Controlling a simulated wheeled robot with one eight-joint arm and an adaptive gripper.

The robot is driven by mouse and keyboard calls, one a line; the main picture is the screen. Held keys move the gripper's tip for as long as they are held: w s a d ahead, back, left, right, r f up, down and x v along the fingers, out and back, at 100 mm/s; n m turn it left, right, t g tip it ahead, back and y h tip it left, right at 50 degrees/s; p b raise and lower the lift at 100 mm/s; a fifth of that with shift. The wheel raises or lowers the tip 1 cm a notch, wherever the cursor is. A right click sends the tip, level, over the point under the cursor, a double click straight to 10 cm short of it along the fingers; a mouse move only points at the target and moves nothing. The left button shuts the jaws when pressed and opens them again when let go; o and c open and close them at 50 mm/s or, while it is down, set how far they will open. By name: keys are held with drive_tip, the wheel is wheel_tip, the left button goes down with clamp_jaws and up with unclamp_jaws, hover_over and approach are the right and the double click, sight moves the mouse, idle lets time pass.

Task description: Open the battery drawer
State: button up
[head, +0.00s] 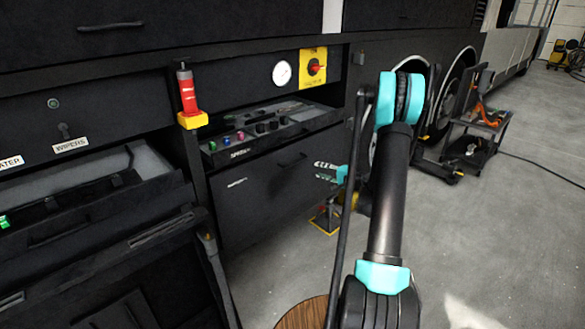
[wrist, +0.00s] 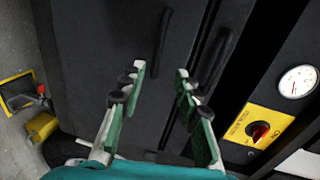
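A dark lower drawer front (head: 262,200) is flush in the coach side, with a small label too blurred to read and a dark bar handle (head: 291,161) near its top. I cannot tell from the label that it is the battery drawer. In the wrist view the dark front (wrist: 95,40) and its handle (wrist: 163,45) lie ahead of the fingertips. My gripper (head: 318,172) is to the right of this front in the head view. In the wrist view my gripper (wrist: 160,75) is open, with nothing between its green fingers. The handle appears beyond the fingertips, apart from them.
An open tray (head: 325,118) with coloured knobs sits above the drawer front. A gauge (head: 282,74) and yellow switch plate (head: 313,68) are above it. Another open drawer (head: 150,160) is at left.

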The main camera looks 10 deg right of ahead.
sight(295, 163)
drive_tip(key=x, duration=1.7)
drive_tip(key=shift+w+a, duration=0.1)
drive_tip(key=shift+w, duration=0.05)
clamp_jaws()
